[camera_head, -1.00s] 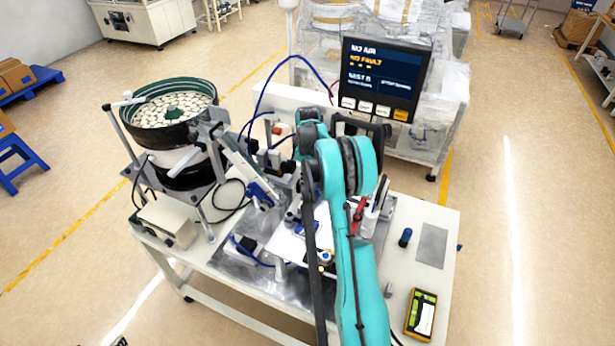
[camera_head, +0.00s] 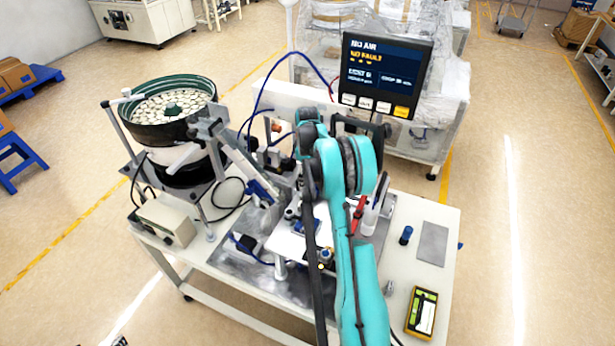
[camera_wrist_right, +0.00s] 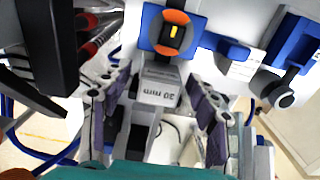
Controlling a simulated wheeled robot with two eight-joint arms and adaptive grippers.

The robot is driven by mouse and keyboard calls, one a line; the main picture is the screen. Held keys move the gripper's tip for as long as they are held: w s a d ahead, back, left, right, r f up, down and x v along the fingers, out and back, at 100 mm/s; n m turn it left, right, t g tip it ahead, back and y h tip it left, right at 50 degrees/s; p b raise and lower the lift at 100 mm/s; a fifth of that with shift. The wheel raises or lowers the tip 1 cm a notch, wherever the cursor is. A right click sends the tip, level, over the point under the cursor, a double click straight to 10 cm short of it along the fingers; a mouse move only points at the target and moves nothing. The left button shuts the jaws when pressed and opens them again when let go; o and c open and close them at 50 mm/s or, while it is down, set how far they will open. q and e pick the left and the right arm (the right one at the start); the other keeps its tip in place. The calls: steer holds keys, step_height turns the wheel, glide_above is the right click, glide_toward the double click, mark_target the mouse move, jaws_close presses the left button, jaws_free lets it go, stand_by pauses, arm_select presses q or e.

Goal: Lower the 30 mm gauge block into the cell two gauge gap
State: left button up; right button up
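The 30 mm gauge block (camera_wrist_right: 160,92) is a pale grey block with "30 mm" on its face, in the middle of the right wrist view. In the head view my teal right arm hides that gripper and the block. I cannot make out the cell two gauge gap in either view. A small dark piece at the bottom left edge of the head view may be my left gripper (camera_head: 118,342); its fingers are not readable.
A blue fixture with an orange ring (camera_wrist_right: 172,32) lies just beyond the block. A bowl feeder (camera_head: 170,112) stands left on the bench (camera_head: 440,215). A display (camera_head: 385,75) stands behind. A yellow-black instrument (camera_head: 421,313) and a dark blue cylinder (camera_head: 406,235) are at right.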

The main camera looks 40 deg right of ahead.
mark_target(307, 174)
step_height(307, 174, up, 12)
stand_by(0.6)
steer(key=shift+a, duration=0.1)
steer(key=s+a+m+t+b, duration=0.1)
steer(key=s+a+b, duration=0.25)
steer(key=a, duration=0.35)
steer(key=s+a+f+m+t+h+b, duration=0.1)
steer(key=s+a+b, duration=0.25)
steer(key=a, duration=0.25)
steer(key=s+a+m+t+b, duration=0.1)
steer(key=s+a+b, duration=0.1)
steer(key=a+b, duration=0.35)
steer(key=s+a+f+m+t+y+b, duration=0.1)
steer(key=s+a+f+t+b, duration=0.3)
steer(key=s+a+f, duration=0.9)
steer(key=s+f+m+b, duration=0.1)
steer(key=s+f+b, duration=0.1)
steer(key=b, duration=0.1)
steer(key=shift+a, duration=0.4)
